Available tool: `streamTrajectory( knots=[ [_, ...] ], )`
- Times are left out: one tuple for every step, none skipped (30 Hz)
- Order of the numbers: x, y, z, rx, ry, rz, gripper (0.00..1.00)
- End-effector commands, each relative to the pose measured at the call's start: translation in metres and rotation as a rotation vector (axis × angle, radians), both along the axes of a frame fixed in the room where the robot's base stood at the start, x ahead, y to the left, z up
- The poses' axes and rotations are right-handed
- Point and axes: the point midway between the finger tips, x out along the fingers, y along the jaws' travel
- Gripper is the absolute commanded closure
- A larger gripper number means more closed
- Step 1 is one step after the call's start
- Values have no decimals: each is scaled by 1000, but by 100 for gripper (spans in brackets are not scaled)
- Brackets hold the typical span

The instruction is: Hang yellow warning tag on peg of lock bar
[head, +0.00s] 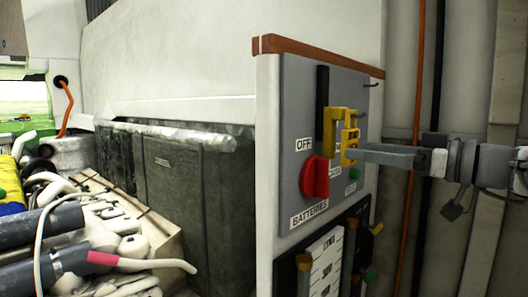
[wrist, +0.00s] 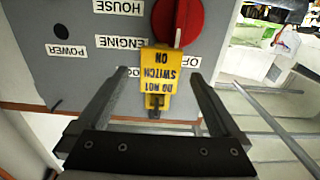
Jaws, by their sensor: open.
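The yellow warning tag (wrist: 161,72), reading "DO NOT SWITCH ON", appears upside down in the wrist view, in front of the grey panel. Its narrow yellow end (wrist: 154,101) meets a small dark piece; I cannot tell for certain whether it is around the peg. In the head view the tag (head: 350,140) is beside the yellow lock bar (head: 329,125), above and right of the red switch knob (head: 315,177). My gripper (wrist: 158,76) is open, with one finger on each side of the tag and visible gaps. It comes from the right in the head view (head: 356,154).
A lower black panel (head: 290,275) is below. Pipes and clutter (head: 60,240) fill the left. An orange conduit (head: 410,190) runs behind my arm.

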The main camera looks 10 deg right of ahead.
Motion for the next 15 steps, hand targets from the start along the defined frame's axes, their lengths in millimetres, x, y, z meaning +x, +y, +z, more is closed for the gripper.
streamTrajectory(
  knots=[
    [-2, -2, -1, -1, -1, -1, 0],
    [-4, -3, -1, -1, -1, -1, 0],
    [-6, -5, -1, 0, -1, 0, 0],
    [-7, -6, -1, 0, -1, 0, 0],
    [-8, -7, -1, 1, -1, 0, 0],
    [-10, -8, -1, 1, -1, -1, 0],
    [-12, -10, -1, 1, -1, -1, 0],
    [-13, -11, -1, 1, -1, 0, 0],
    [-15, -12, -1, 1, -1, 0, 0],
    [-17, -13, -1, 0, 0, 0, 0],
    [-18, -14, -1, 0, 0, 0, 0],
    [-20, -16, -1, 0, 0, 0, 0],
    [-21, -17, -1, -1, -1, 0, 0],
    [-23, -18, -1, -1, -1, 0, 0],
    [-25, -20, -1, -1, -1, 0, 0]
  ],
)
